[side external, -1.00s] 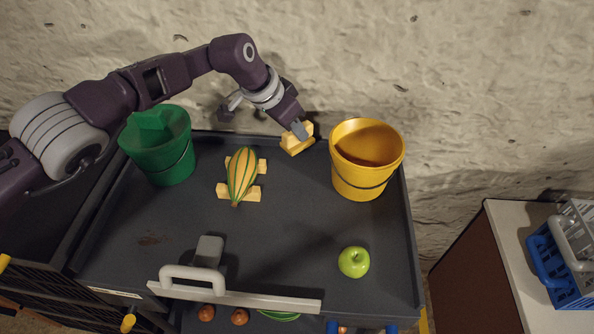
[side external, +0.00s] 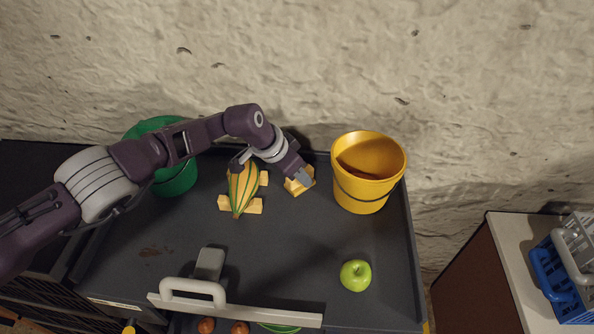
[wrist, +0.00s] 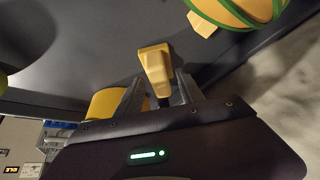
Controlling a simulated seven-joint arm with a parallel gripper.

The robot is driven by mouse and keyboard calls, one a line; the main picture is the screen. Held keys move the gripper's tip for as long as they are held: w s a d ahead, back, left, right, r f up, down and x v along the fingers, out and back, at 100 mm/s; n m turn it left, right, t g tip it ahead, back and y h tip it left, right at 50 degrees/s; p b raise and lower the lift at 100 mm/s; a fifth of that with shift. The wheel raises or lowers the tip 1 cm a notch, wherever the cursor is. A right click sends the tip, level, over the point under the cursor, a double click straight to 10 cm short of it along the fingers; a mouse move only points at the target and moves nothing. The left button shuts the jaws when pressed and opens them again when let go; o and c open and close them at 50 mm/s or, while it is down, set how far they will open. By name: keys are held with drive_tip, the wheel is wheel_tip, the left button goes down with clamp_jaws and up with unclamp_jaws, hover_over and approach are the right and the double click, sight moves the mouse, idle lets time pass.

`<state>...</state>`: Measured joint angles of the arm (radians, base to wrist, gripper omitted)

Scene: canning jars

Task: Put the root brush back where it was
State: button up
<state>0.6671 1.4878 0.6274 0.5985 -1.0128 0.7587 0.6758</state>
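A yellow wooden block-shaped piece (side external: 294,187) is at my gripper (side external: 304,177), over the dark tray top between the striped squash and the yellow bucket. In the wrist view the piece (wrist: 154,62) sits between the two fingers of my gripper (wrist: 160,88), which appear closed on it. It may be the root brush; no bristles show. I cannot tell whether its underside touches the tray top. No other brush is clearly visible.
The green-striped squash (side external: 240,190) lies on yellow wooden supports at left. The yellow bucket (side external: 365,190) stands close at right; the green bucket (side external: 176,182) is partly behind my arm. A green apple (side external: 356,276) lies nearer the front. The middle of the tray top (side external: 290,235) is clear.

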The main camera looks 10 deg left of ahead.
drive_tip(key=shift+a+r, duration=0.15)
drive_tip(key=shift+r, duration=0.4)
drive_tip(key=v, duration=1.1)
drive_tip(key=shift+s, duration=0.15)
drive_tip(key=shift+r, duration=0.1)
drive_tip(key=s+a+r+n, duration=0.3)
drive_tip(key=a+r, duration=0.6)
drive_tip(key=r, duration=0.4)
drive_tip(key=s+a+r+n, duration=0.2)
drive_tip(key=s+a+r, duration=0.7)
drive_tip(key=s+a, duration=0.1)
drive_tip(key=s+a+f+n+y, duration=0.1)
drive_tip(key=s+a, duration=0.5)
drive_tip(key=s, duration=0.6)
drive_tip(key=s+a+f+n+t+y, duration=0.1)
drive_tip(key=s+a+n+y, duration=0.2)
drive_tip(key=s, duration=0.9)
drive_tip(key=a, duration=0.3)
drive_tip(key=shift+s+a+f+t, duration=0.3)
drive_tip(key=shift+s+a+f, duration=0.05)
drive_tip(key=shift+a+f, duration=0.05)
